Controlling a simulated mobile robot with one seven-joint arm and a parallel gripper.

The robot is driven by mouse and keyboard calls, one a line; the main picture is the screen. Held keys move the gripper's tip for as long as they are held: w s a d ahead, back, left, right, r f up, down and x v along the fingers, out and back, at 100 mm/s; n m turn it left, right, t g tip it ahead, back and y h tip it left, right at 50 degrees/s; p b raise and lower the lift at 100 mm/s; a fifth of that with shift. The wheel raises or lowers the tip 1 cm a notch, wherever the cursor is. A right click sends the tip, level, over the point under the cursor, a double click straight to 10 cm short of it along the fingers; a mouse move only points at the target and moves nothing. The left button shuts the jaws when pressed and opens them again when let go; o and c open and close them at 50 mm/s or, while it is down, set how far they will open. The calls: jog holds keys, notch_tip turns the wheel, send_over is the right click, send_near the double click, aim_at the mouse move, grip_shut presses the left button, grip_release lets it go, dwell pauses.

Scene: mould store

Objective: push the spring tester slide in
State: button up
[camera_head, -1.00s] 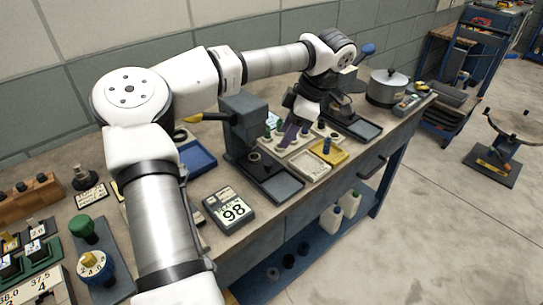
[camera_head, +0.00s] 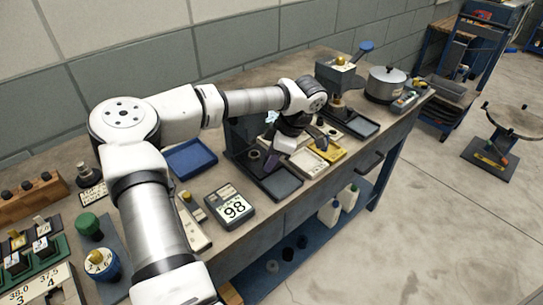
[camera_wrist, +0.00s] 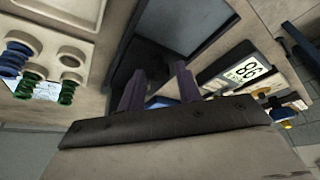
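A dark bench device with an upright column (camera_head: 240,135) stands mid-bench, mostly behind my arm. Its low dark base carries a grey plate (camera_head: 281,183) at the front, which I take to be the spring tester slide; I cannot tell how far out it is. In the wrist view the grey plate (camera_wrist: 190,22) lies beyond my fingers. My gripper (camera_head: 270,163) points down over the dark base. In the wrist view its two purple fingers (camera_wrist: 158,85) stand apart with nothing held between them. Whether they touch the device cannot be told.
A cream holder (camera_wrist: 60,45) with blue and green springs stands beside the device. A display reading 98 (camera_head: 233,206) lies in front.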

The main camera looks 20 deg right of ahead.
grip_shut()
jog(key=shift+w+a+b, duration=0.2)
jog(key=shift+w+b, duration=0.4)
jog(key=shift+b, duration=0.05)
jog(key=shift+r, duration=0.1)
jog(key=shift+o, duration=1.3)
grip_release()
jog(key=shift+w, duration=0.1)
jog(key=b+v, duration=0.2)
jog(key=v, duration=1.1)
jog(key=shift+r+b, duration=0.4)
jog(key=shift+d, duration=0.1)
